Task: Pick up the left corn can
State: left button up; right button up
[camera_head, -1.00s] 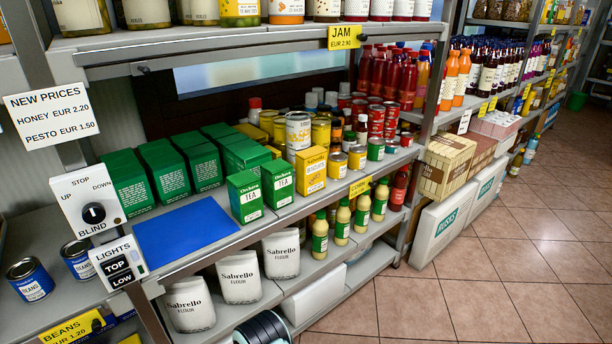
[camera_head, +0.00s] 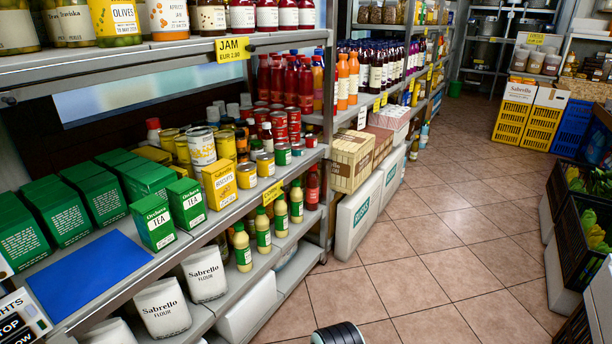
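Two short yellow cans stand side by side at the front edge of the middle shelf, above a yellow price tag (camera_head: 272,193) that seems to read corn. The left yellow can (camera_head: 246,176) is upright, just right of a yellow biscuits box (camera_head: 220,185). The right yellow can (camera_head: 265,165) stands close beside it, with a small green-labelled can (camera_head: 283,155) further right. The print on the yellow cans is too small to read.
Green tea boxes (camera_head: 153,222) and a blue mat (camera_head: 92,272) lie left on the same shelf (camera_head: 180,243). Tall cans stand behind the biscuits box. Sauce bottles (camera_head: 263,229) and flour bags (camera_head: 205,274) are below. Open tiled floor (camera_head: 420,250) lies right; dark crates (camera_head: 580,235) edge it.

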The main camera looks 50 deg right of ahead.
aim_at(246, 170)
jog(key=z, duration=1.15)
jog(key=k, duration=0.05)
